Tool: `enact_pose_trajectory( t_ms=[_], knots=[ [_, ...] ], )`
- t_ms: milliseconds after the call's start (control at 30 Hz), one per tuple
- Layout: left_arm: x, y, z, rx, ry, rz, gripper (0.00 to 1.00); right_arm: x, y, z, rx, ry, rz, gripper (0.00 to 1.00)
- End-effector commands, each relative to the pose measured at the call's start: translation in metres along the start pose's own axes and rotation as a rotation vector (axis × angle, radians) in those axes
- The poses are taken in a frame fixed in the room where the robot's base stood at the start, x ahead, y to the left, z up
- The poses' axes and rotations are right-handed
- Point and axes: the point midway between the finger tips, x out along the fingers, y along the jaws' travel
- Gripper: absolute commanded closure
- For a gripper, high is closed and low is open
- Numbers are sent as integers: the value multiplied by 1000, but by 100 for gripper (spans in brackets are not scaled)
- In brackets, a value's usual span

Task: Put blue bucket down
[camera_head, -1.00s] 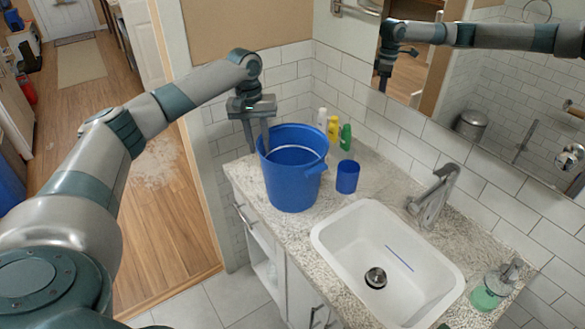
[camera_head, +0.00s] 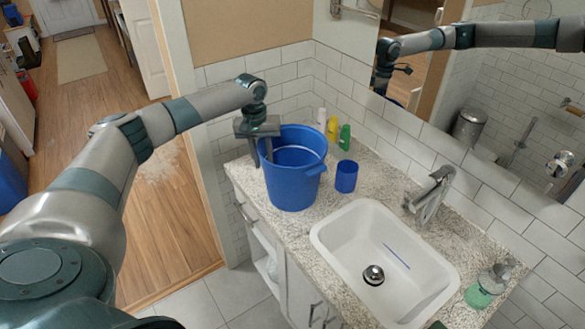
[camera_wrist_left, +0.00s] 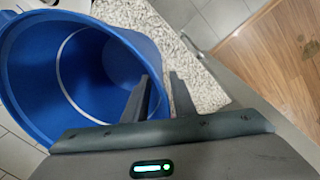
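A blue bucket (camera_head: 296,188) stands upright on the speckled stone counter (camera_head: 330,205), left of the sink. My left gripper (camera_head: 261,157) is at the bucket's left rim. One finger is inside the bucket and the other outside it. In the left wrist view the fingers (camera_wrist_left: 158,82) stand apart, with the blue bucket wall (camera_wrist_left: 108,45) passing between them and a gap beside the outer finger. The bucket's inside looks empty apart from a pale curved line, probably its handle. My right gripper is not in view.
A blue cup (camera_head: 346,177) stands just right of the bucket. White, yellow and green bottles (camera_head: 332,130) stand behind it by the tiled wall. The white sink (camera_head: 345,235), faucet (camera_head: 430,192) and soap dispenser (camera_head: 486,287) are to the right. A mirror reflects my arm.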

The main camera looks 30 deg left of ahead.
Motion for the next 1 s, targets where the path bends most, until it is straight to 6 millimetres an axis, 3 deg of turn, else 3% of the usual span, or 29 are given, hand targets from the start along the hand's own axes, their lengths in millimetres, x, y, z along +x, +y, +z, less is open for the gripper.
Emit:
enact_pose_trajectory(
  t_ms=[200,600,700,733,1000],
  knots=[
    [12,0,0,1,1,0,76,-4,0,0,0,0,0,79],
    [11,0,0,1,1,0,76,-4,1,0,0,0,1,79],
    [11,0,0,1,1,0,97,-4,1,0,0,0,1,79],
    [11,0,0,1,1,0,100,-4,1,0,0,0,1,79],
    [11,0,0,1,2,1,100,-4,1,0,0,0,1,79]
  ],
)
